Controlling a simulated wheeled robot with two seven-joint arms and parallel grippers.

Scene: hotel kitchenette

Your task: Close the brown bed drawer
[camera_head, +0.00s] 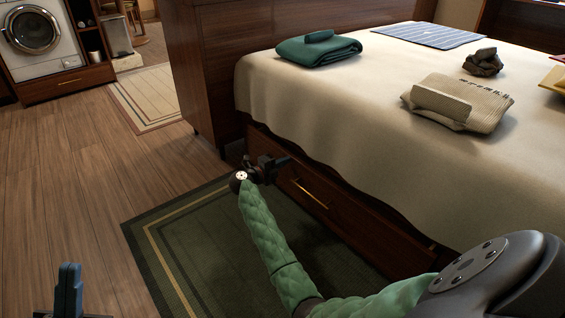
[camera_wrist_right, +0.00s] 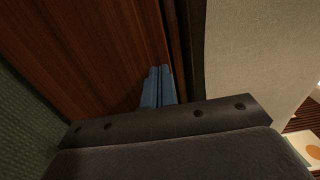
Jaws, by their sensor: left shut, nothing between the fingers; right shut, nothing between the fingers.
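The brown bed drawer (camera_head: 345,210) is low in the side of the bed, under the cream cover, with a thin gold handle (camera_head: 310,193). Its far end is partly hidden by my right gripper. How far it stands out is hard to tell. My right gripper (camera_head: 282,162) is shut and empty at the far part of the drawer front, near its upper edge. In the right wrist view the blue fingertips (camera_wrist_right: 160,78) overlap the brown wood panel (camera_wrist_right: 85,55); contact is unclear. My left gripper (camera_head: 69,278) is shut and empty at the lower left, away from the bed.
The bed (camera_head: 330,105) bears a folded green towel (camera_head: 318,48), a beige folded cloth (camera_head: 470,105) and other items. A dark green rug (camera_head: 185,245) lies beside the drawer. Wooden floor (camera_head: 70,170) is clear to the left. A washing machine (camera_head: 40,50) stands far left.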

